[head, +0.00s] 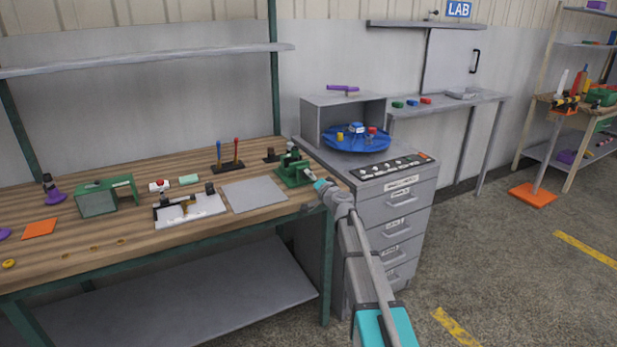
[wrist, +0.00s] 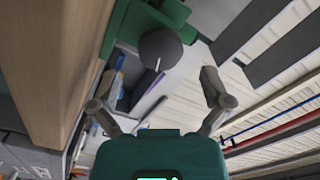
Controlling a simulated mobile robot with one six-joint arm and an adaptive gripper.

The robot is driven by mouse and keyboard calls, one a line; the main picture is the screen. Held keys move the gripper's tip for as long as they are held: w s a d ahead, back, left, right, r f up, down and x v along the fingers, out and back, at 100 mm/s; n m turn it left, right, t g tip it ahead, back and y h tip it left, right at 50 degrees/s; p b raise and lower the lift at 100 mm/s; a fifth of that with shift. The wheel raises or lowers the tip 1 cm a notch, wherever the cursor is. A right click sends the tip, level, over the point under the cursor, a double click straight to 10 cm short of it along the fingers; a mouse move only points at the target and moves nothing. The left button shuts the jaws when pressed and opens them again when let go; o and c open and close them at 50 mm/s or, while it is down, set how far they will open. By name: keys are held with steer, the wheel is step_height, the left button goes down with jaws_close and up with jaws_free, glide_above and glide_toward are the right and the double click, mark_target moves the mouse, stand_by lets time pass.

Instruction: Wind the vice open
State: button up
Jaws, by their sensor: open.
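The green vice (head: 293,172) stands at the right end of the wooden workbench. In the wrist view, part of the green vice (wrist: 172,12) shows at the top, with a dark round knob (wrist: 160,47) in front of it. My gripper (wrist: 157,90) is open and empty, its fingers spread wide. The knob lies ahead of the gap between them and appears apart from both. In the head view, the teal end of my gripper (head: 319,185) is just right of the vice. Its fingertips are hard to make out there, and the vice's jaw gap is not clear.
The wooden workbench (head: 110,240) holds a grey plate (head: 254,194), a white tray (head: 190,212) and a screwdriver stand (head: 228,167) left of the vice. A grey drawer cabinet (head: 395,215) stands close to the right of my arm. The floor further right is open.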

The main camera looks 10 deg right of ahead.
steer(key=v, duration=0.8)
steer(key=shift+s, duration=0.1)
steer(key=m, duration=0.8)
steer(key=s+m, duration=0.1)
steer(key=m, duration=1.5)
steer(key=shift+s+d, duration=0.25)
steer(key=shift+s, duration=0.1)
steer(key=x, duration=1.3)
steer(key=shift+w+a, duration=0.15)
steer(key=shift+w, duration=0.2)
